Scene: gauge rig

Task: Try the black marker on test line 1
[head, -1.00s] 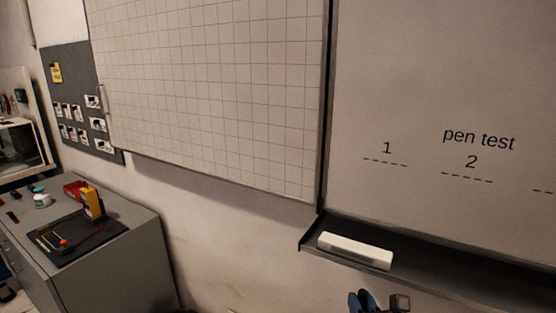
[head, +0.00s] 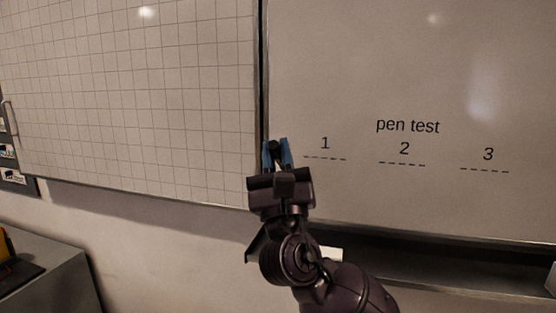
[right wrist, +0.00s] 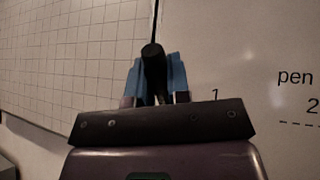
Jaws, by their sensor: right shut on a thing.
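My right gripper (head: 277,150) is raised in front of the board, with its blue fingers shut on the black marker (right wrist: 153,68). In the right wrist view the marker's dark end sticks up between the fingers. Test line 1 (head: 325,158) is a dashed line under the printed "1" on the right whiteboard (head: 400,60). The gripper appears left of line 1, in front of the seam between the boards. I cannot tell whether the marker touches the board. In the right wrist view the gripper hides most of line 1. My left gripper is not in view.
Lines 2 (head: 402,163) and 3 (head: 484,170) lie to the right under "pen test". A grid board (head: 130,100) fills the left. Below runs a dark tray (head: 450,275) with a white block (head: 331,254) partly behind my arm. A grey cabinet (head: 55,285) stands lower left.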

